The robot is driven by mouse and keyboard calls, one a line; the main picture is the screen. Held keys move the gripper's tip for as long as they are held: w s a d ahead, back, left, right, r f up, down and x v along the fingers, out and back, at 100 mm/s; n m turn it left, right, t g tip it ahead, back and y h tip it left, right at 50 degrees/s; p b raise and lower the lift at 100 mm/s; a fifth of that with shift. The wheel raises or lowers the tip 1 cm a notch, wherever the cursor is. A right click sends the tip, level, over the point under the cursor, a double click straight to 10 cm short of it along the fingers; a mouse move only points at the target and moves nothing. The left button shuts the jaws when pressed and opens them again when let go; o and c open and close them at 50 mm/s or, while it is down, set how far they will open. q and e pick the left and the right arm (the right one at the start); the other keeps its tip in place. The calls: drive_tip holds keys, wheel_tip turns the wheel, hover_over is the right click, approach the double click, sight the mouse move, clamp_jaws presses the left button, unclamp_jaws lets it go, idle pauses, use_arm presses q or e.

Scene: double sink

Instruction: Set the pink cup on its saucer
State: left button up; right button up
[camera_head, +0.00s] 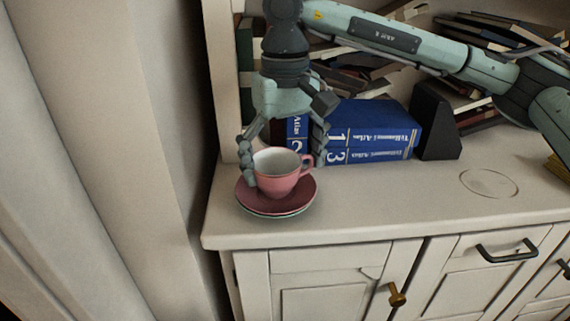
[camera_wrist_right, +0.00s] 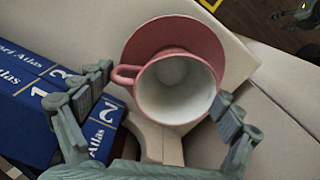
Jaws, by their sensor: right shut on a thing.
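The pink cup (camera_head: 282,184), white inside with a handle on its right, is upright over the pink saucer (camera_head: 303,200). My right gripper (camera_head: 284,172) reaches down from above and is shut on the cup, with one finger at its left wall and the other by the handle side. In the right wrist view the cup (camera_wrist_right: 177,90) sits between the fingers of the gripper (camera_wrist_right: 163,88), with the saucer (camera_wrist_right: 175,38) behind it. The cup's base is hidden there, and I cannot tell if it touches the saucer.
Blue atlas volumes (camera_head: 372,131) lie close behind and right of the cup, with a black bookend (camera_head: 436,122) beside them. The saucer rests on something with a pale green rim, near the left end of the cream cabinet top (camera_head: 390,205). The top's right part is mostly clear.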

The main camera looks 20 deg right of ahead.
drive_tip(key=shift+f, duration=0.15)
drive_tip(key=o, duration=1)
drive_tip(key=shift+c, duration=0.2)
use_arm(q)
drive_tip(key=shift+s+r, duration=0.1)
drive_tip(key=shift+r, duration=0.6)
drive_tip(key=shift+a+f, duration=0.1)
